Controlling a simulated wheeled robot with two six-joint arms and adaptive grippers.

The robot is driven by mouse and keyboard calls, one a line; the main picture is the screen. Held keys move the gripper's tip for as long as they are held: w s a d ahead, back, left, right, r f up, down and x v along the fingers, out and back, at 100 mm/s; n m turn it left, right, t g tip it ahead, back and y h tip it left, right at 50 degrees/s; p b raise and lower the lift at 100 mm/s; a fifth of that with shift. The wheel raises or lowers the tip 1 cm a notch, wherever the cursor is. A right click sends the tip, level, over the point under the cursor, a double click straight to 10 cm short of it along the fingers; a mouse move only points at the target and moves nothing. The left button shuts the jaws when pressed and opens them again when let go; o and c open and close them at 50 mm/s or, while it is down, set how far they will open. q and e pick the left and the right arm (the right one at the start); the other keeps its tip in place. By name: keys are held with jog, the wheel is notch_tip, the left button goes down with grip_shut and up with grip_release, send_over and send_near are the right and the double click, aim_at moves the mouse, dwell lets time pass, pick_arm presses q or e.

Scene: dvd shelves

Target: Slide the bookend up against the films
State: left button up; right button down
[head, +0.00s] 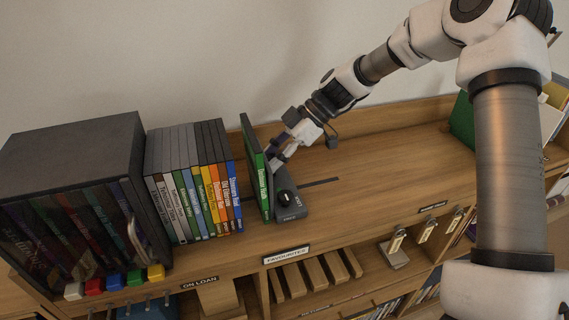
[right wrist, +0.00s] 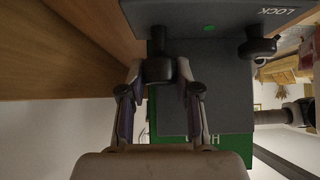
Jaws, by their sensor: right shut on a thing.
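The grey bookend (head: 291,213) stands on the shelf top, its base marked LOCK with a black knob. It also shows in the right wrist view (right wrist: 222,90). A green film case (head: 254,165) stands upright, slightly tilted, directly left of the bookend's upright. Left of it, across a gap, is a row of films (head: 207,205) with coloured spines. My right gripper (head: 276,157) is shut on the bookend, behind its base; in the right wrist view its fingers (right wrist: 160,100) flank a dark post. The exact contact is partly hidden. My left gripper is not in view.
A dark case of films (head: 75,160) with coloured blocks before it stands at the far left. The shelf top (head: 390,165) right of the bookend is mostly clear, with a dark slot. A green case (head: 463,122) stands at the right. Labelled compartments lie below the front edge.

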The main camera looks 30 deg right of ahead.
jog(key=shift+d, duration=0.15)
jog(key=c, duration=0.8)
grip_release()
jog(key=v, duration=1.2)
jog(key=shift+w, duration=0.15)
